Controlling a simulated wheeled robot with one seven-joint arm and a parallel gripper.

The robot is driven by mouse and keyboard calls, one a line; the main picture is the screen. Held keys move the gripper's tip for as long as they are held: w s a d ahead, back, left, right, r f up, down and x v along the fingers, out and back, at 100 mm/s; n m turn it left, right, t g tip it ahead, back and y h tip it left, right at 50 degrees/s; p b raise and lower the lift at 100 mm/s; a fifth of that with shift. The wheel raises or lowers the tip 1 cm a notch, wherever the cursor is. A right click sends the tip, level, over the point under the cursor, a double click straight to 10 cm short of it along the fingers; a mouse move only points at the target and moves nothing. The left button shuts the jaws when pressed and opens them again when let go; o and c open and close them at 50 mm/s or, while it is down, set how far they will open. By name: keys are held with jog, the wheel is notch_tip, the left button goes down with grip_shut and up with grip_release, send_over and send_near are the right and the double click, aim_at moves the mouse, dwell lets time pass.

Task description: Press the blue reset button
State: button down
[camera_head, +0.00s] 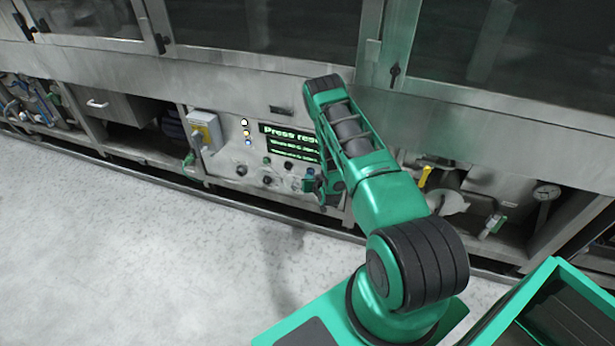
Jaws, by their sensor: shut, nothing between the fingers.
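The control panel (225,160) is on the lower front of the steel washer, with a dark display (290,137) whose green text begins "Press res". Several knobs and buttons sit below the display. A small bluish spot (310,171) at the panel's right side may be the blue reset button, but it is too small to be sure. My green arm reaches across the panel's right part and hides part of the display. My gripper (318,190) is shut and empty, low at the panel's right side beside that spot. I cannot tell whether it touches the panel.
A grey and yellow switch box (205,130) juts out at the panel's left. Small indicator lights (246,132) sit beside the display. Pipes, a yellow-handled valve (425,176) and a gauge (546,192) are to the right. The pale floor (120,260) in front is clear.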

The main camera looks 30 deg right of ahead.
jog(key=shift+w+d, duration=0.25)
jog(key=shift+d, duration=0.15)
dwell(0.4)
dwell(0.4)
jog(key=shift+s+a, duration=0.55)
jog(key=shift+a, duration=0.25)
jog(key=s+a, duration=0.1)
jog(key=a, duration=0.1)
jog(key=s+a, duration=0.2)
dwell(0.3)
dwell(0.6)
